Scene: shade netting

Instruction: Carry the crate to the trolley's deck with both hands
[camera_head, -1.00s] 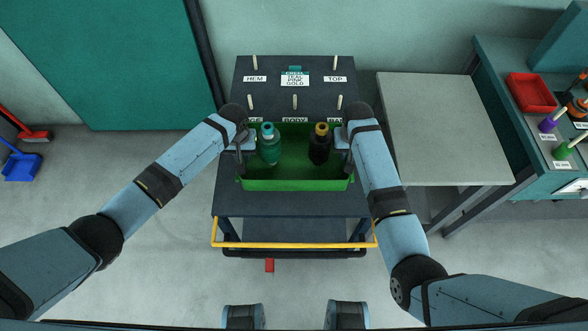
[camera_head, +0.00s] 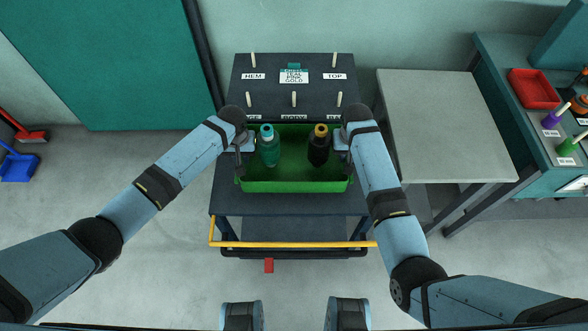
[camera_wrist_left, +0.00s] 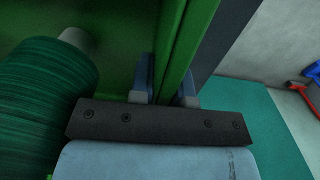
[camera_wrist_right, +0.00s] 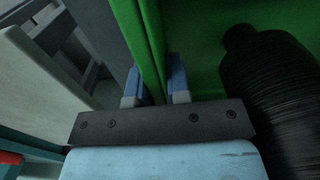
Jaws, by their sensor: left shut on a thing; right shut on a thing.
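The green crate (camera_head: 295,186) is over the dark deck of the trolley (camera_head: 290,204). A teal thread cone (camera_head: 268,148) and a black thread cone with an orange top (camera_head: 319,150) stand inside it. My left gripper (camera_head: 243,160) is shut on the crate's left side wall, which shows between its fingers in the left wrist view (camera_wrist_left: 172,70). My right gripper (camera_head: 344,160) is shut on the right side wall, also between its fingers in the right wrist view (camera_wrist_right: 151,60). The crate looks roughly level. I cannot tell whether its base touches the deck.
A raised dark panel with pegs and labels (camera_head: 294,76) stands at the trolley's back. A yellow handle bar (camera_head: 290,245) runs along its front. A bare grey table (camera_head: 440,125) is to the right, beside a bench with a red tray (camera_head: 533,89).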

